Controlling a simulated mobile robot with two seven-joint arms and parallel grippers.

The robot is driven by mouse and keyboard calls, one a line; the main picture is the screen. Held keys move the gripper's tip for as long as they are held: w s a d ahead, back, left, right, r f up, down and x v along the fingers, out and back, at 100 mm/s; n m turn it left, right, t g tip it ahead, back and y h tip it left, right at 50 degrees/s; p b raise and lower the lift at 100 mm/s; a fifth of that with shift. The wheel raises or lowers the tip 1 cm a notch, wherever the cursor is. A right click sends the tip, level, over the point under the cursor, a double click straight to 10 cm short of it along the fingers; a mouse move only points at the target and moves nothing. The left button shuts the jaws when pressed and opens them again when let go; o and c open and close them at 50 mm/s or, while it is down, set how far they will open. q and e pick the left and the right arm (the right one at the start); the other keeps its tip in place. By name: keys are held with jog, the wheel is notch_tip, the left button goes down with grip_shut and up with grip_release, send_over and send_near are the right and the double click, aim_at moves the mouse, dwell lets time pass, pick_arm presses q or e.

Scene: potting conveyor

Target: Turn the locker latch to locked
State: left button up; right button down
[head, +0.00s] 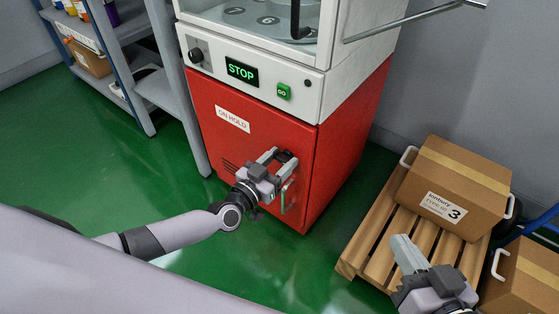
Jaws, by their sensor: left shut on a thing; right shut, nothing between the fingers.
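The red locker (235,150) stands at the centre under a white machine panel, with an "ON HOLD" label (233,119) on its door. My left gripper (281,156) reaches to the upper right part of the door and is shut on the dark latch (290,158), which is mostly hidden between the fingers. The latch's exact angle cannot be told. A green and pale upright strip (285,197) shows on the door just below the gripper. My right gripper (407,250) is shut and empty at the lower right, in front of the pallet.
A wooden pallet (362,239) with a cardboard box (455,188) marked 3 stands to the right, and another box (527,275) is at the right edge. Grey shelving (170,95) stands left of the locker. The panel has a STOP display (242,70) and a green GO button (284,91). Green floor is clear at left.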

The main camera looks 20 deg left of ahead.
pick_arm(q)
jog(key=n, duration=0.5)
jog(key=shift+a+f+b, duration=0.15)
jog(key=shift+b, duration=0.25)
jog(key=n+b, duration=0.1)
jog(key=n, duration=0.2)
jog(key=shift+f+n, duration=0.1)
jog(key=shift+n, duration=0.2)
jog(key=shift+n+b, duration=0.3)
jog(key=shift+n, duration=0.7)
jog(key=n, duration=0.2)
jog(key=shift+a+n+b, duration=0.1)
jog(key=shift+n+b, duration=0.2)
jog(key=shift+n, duration=1.2)
jog(key=shift+f+n, duration=0.1)
jog(key=shift+n, duration=0.9)
pick_arm(e)
jog(key=shift+s+d+r+n+t+h, duration=0.15)
jog(key=shift+d+n+t, duration=0.1)
jog(key=shift+d+t, duration=0.15)
jog(key=shift+s+d+r+n+t+h, duration=0.15)
jog(key=shift+d+n+t, duration=0.15)
jog(key=shift+d, duration=0.15)
jog(key=shift+f, duration=0.2)
